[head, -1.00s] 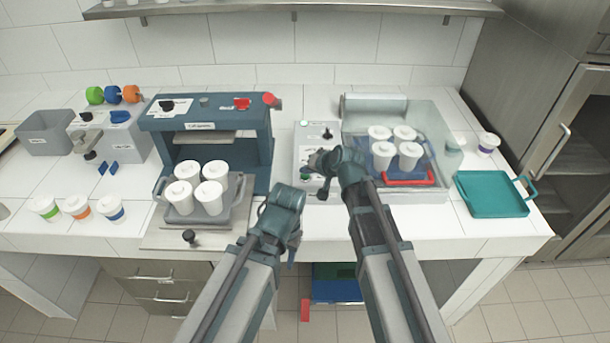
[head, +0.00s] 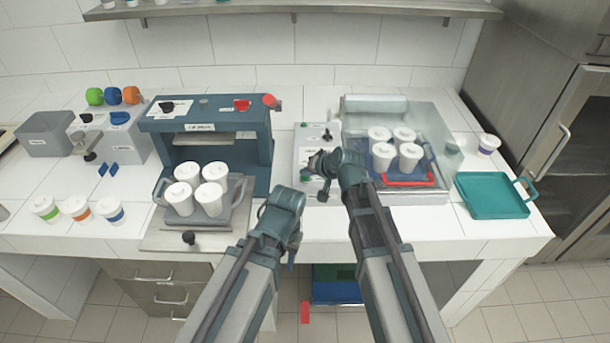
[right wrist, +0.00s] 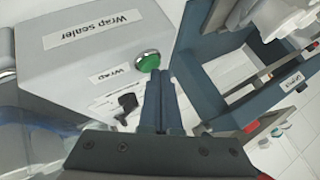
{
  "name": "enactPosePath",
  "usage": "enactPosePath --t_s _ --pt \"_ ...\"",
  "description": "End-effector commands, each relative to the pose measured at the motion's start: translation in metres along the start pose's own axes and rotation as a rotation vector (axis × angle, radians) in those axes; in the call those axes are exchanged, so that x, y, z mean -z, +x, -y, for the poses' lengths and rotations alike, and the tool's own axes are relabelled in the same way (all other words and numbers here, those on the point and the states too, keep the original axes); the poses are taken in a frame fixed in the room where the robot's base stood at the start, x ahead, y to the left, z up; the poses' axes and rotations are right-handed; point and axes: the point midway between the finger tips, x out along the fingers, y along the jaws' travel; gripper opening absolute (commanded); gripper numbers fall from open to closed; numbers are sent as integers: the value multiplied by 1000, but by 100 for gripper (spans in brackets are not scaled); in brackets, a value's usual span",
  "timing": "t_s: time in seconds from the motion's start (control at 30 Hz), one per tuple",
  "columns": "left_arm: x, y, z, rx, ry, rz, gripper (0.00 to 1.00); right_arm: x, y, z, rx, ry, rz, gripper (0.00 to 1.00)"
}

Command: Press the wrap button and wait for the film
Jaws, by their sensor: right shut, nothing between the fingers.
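The grey wrap sealer (right wrist: 95,45) has a green wrap button (right wrist: 148,62), which also shows in the head view (head: 305,179). My right gripper (right wrist: 160,78) is shut and empty, its fingertips close beside the button; contact cannot be told. In the head view, my right wrist hides part of the sealer's panel. Several white lidded cups (head: 381,157) stand on a blue tray with a red handle (head: 408,184) in the sealer's bay. A clear sheet or cover (head: 427,118) lies around them; which it is cannot be told. My left gripper (head: 292,255) hangs before the counter edge, its fingers unclear.
A blue machine (head: 205,110) stands left of the sealer, with a grey tray (head: 240,190) of white cups at its front. A teal tray (head: 495,195) and a single cup (head: 488,144) are at right. Banded cups (head: 75,207) stand at the left.

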Motion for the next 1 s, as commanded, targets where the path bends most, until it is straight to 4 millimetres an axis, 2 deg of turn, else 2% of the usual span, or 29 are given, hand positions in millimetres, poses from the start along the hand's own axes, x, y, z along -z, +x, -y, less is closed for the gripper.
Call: enactPosePath --t_s 0.17,0.57,1.0 --pt "-1 -11 1 0 0 0 45 5 -8 6 0 0 0 0" --pt "-1 -13 1 0 0 0 45 6 -9 7 0 0 0 0" --pt "-3 -52 5 0 0 0 45 26 -36 27 0 0 0 0"
